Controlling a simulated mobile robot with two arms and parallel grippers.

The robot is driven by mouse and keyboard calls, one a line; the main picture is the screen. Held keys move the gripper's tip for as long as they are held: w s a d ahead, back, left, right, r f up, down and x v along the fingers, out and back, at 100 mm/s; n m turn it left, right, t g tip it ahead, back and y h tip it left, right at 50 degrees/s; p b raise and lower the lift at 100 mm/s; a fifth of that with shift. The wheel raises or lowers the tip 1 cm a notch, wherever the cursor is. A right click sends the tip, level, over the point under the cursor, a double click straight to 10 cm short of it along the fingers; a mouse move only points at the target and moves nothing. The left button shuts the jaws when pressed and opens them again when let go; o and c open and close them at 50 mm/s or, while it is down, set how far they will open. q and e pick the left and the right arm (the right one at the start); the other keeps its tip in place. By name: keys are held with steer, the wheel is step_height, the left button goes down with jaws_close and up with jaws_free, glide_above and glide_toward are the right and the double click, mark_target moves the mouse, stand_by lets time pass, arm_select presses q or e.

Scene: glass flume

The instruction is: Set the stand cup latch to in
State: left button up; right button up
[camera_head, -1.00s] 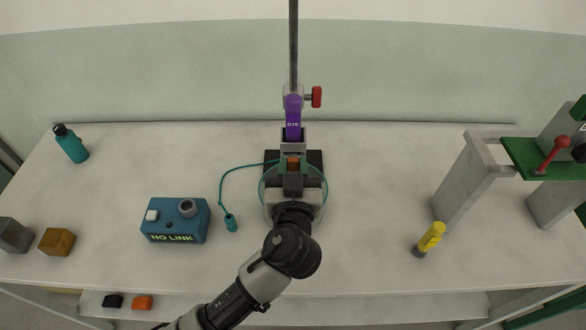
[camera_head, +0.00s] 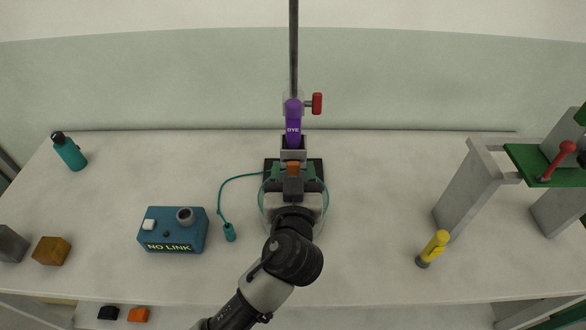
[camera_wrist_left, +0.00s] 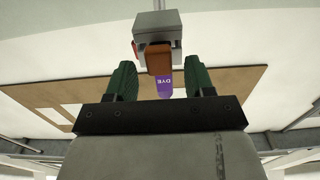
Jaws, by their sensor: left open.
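The stand cup (camera_head: 293,154) is a small grey holder at the foot of the dark upright rod, with the purple DYE bottle (camera_head: 293,124) in it. An orange-brown block, which looks like the latch (camera_head: 293,168), sits on the cup's near side. In the left wrist view the latch (camera_wrist_left: 158,60) sticks out from the grey cup (camera_wrist_left: 158,25). My left gripper (camera_head: 293,173) is open, with its green fingers on either side of the latch in the head view. In the left wrist view the gripper (camera_wrist_left: 161,78) shows a gap beside each finger. My right gripper is not in view.
A red knob (camera_head: 317,103) is on the rod clamp. A blue NO LINK box (camera_head: 172,231) with a teal cable stands left of my arm. Much of the table is clear.

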arm_select(q)
steer(key=s+b, duration=0.3)
steer(key=s, duration=0.6)
steer(key=shift+s, duration=0.4)
steer(key=shift+f, duration=0.1)
